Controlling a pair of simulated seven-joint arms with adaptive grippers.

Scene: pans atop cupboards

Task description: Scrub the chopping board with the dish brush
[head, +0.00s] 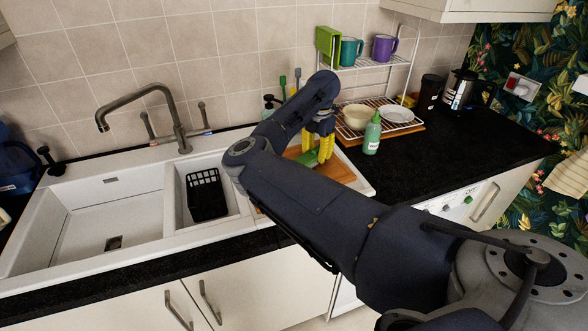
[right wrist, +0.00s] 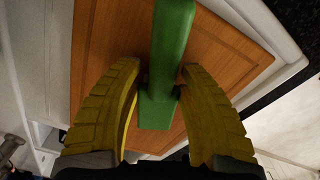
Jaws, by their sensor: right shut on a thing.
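The chopping board (head: 338,168) is a brown wooden board on the white drainer right of the sink. My right arm covers part of it. In the right wrist view the board (right wrist: 230,50) lies behind the fingers. My right gripper (head: 318,147) has yellow fingers and is over the board. It is shut on the green dish brush (head: 307,157). In the right wrist view the green brush (right wrist: 172,50) runs between the two fingers of the gripper (right wrist: 160,78). The brush's bristles are hidden, so I cannot tell whether they touch the board. My left gripper is not in view.
A green soap bottle (head: 372,134) stands just right of the board. A wire rack (head: 400,103) with a bowl and plate is behind it. The small basin holds a black basket (head: 206,193). The tap (head: 150,92) rises behind the sink. The black worktop (head: 450,145) is clear at right.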

